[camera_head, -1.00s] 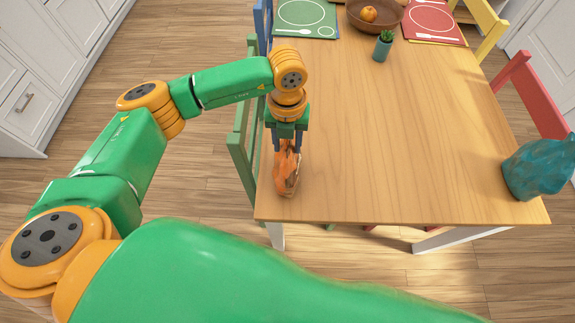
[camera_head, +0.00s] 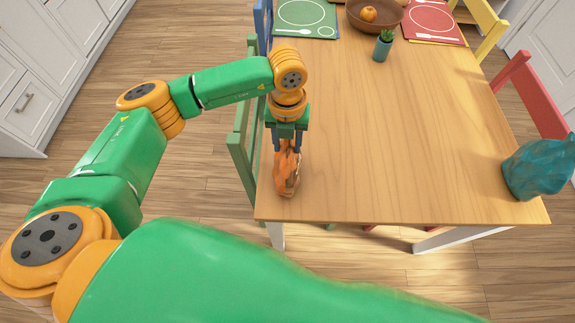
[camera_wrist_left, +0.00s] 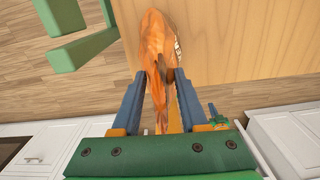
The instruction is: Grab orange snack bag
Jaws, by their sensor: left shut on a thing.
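The orange snack bag (camera_head: 287,175) is at the left front corner of the wooden table. My left gripper (camera_head: 287,148) comes down from above with its blue fingers on both sides of the bag's top and is shut on it. In the left wrist view the orange bag (camera_wrist_left: 158,50) extends out between the fingertips of my left gripper (camera_wrist_left: 160,76). I cannot tell whether the bag's lower end touches the table. My right gripper is not in view.
The wooden table (camera_head: 400,150) has a wide clear middle. A teal bag (camera_head: 540,168) stands at its right front. A small potted plant (camera_head: 383,46), a brown bowl (camera_head: 362,22) with fruit and placemats are at the back. A green chair (camera_head: 240,140) stands close at the left edge.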

